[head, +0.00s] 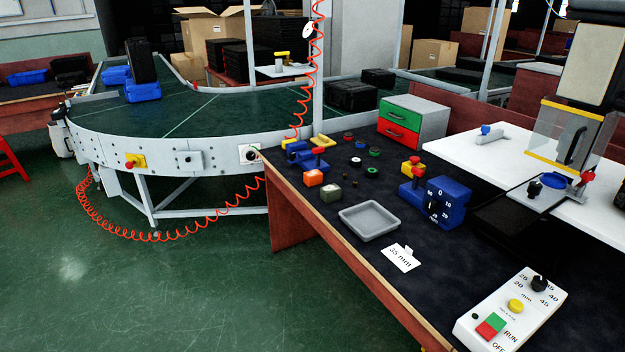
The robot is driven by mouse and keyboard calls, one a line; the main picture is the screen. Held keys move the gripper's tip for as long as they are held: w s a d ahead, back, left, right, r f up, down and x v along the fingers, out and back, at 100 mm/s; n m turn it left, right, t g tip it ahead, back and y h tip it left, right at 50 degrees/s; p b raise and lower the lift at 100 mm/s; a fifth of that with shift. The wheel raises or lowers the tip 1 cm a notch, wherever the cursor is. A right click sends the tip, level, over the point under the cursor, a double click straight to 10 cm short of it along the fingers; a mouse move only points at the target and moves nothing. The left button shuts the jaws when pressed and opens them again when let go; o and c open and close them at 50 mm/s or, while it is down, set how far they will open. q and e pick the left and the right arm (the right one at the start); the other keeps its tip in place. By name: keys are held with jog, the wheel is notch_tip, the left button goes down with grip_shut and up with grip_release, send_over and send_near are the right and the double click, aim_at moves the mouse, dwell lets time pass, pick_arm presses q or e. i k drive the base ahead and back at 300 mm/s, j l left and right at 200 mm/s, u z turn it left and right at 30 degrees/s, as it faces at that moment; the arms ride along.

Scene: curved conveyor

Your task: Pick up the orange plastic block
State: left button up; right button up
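The orange plastic block (313,178) sits on the dark top of the workbench, near its left edge. It is a small cube with a paler mark on the side facing me. A grey-green block (331,193) stands just to its right and a little nearer, apart from it. Neither of my grippers shows in the head view, so I cannot see where they are or how they are set.
Blue parts (297,150) and a yellow-handled piece (320,143) stand behind the orange block. A grey tray (370,234) lies nearer, beside a "35 mm" card (402,257). A blue dial device (447,201) stands right. The curved conveyor (200,115) runs beyond the bench.

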aim_at(314, 177)
jog(key=i+u, duration=0.2)
jog(key=i, duration=0.25)
jog(key=i+l+u, duration=0.15)
jog(key=i, duration=0.3)
